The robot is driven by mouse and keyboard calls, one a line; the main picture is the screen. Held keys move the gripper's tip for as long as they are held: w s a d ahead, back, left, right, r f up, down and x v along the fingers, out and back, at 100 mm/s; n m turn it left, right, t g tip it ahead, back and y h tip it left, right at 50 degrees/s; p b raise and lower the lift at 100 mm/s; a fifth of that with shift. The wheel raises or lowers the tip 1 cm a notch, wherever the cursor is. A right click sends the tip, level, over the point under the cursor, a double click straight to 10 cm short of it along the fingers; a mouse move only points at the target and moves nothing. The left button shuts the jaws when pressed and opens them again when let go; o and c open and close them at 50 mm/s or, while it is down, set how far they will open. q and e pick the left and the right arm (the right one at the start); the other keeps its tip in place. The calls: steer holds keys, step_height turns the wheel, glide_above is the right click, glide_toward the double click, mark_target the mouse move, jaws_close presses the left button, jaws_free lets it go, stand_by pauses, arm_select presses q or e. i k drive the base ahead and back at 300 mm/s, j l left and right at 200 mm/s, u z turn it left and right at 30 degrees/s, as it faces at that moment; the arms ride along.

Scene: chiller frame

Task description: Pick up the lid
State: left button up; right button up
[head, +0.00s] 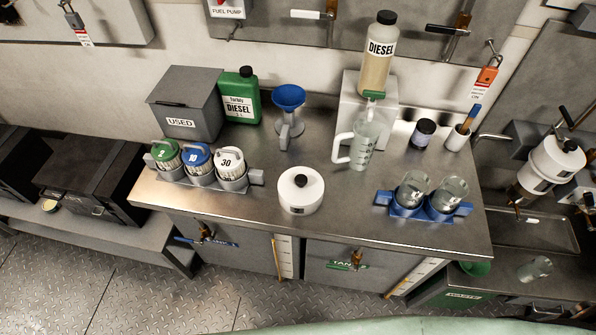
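A white round piece with a black knob on top (301,190) sits near the front middle of the steel bench (335,215). It looks like a lid, or a short pot with a lid on; I cannot tell which. A small dark mark shows low on its front side. A second white cylinder with a black knob (553,165) stands at the far right over the sink area. Neither of my grippers shows in the head view.
Left of the white piece is a rack (205,180) with green, blue and white-topped containers. Right of it is a blue holder (408,212) with two glass vessels. Behind stand a blue funnel (289,97), a clear jug (362,143) and a diesel bottle (378,60).

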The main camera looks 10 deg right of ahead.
mark_target(300, 189)
steer(key=z, duration=2.25)
steer(key=j+u, duration=0.1)
steer(key=u, duration=0.35)
steer(key=j+u, duration=0.15)
steer(key=u, duration=0.25)
steer(key=k+j+u, duration=0.1)
steer(key=u, duration=0.35)
steer(key=j+u, duration=0.15)
steer(key=u, duration=0.25)
steer(key=k+j+z, duration=0.15)
steer(key=j+z, duration=0.2)
steer(key=k+j+z, duration=0.25)
steer(key=z, duration=0.15)
steer(key=k+j+z, duration=0.35)
steer(key=i+j, duration=0.05)
steer(key=i, duration=0.05)
